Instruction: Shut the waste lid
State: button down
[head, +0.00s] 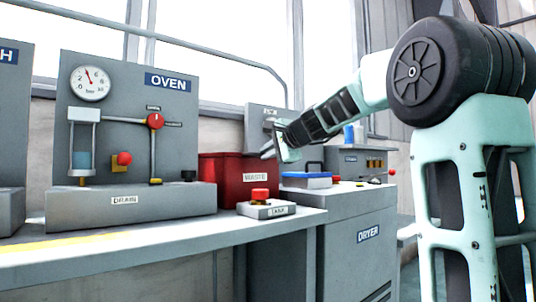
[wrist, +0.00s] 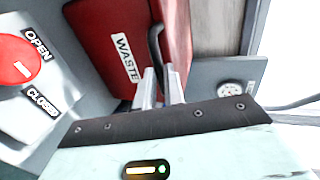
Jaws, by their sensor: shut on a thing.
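The red waste bin (head: 222,172), with a white WASTE label on its front, stands on the bench in the middle of the head view. It also fills the upper middle of the wrist view (wrist: 95,30). My gripper (head: 268,152) is at the bin's upper right side in the head view. In the wrist view its fingers (wrist: 163,78) are closed at a black curved handle (wrist: 154,42) beside the red surface. The handle is hidden in the head view. I cannot tell the lid's angle clearly.
The oven panel (head: 180,120) with a gauge and red knobs stands left. A small box with a red button (head: 259,195) sits in front of the bin. A blue-lidded container (head: 306,180) and the dryer (head: 365,245) are right. A red OPEN/CLOSED dial (wrist: 15,62) is left in the wrist view.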

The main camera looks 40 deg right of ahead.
jog(key=shift+f, duration=0.65)
jog(key=c, duration=1.5)
grip_release()
jog(key=shift+r, duration=0.1)
jog(key=shift+s+r, duration=0.1)
jog(key=shift+r, duration=0.1)
jog(key=d+b+v, duration=0.1)
jog(key=b+v, duration=0.4)
jog(key=v, duration=1.2)
jog(key=shift+a+b, duration=0.3)
jog(key=shift+a, duration=0.1)
jog(key=shift+s+r, duration=0.1)
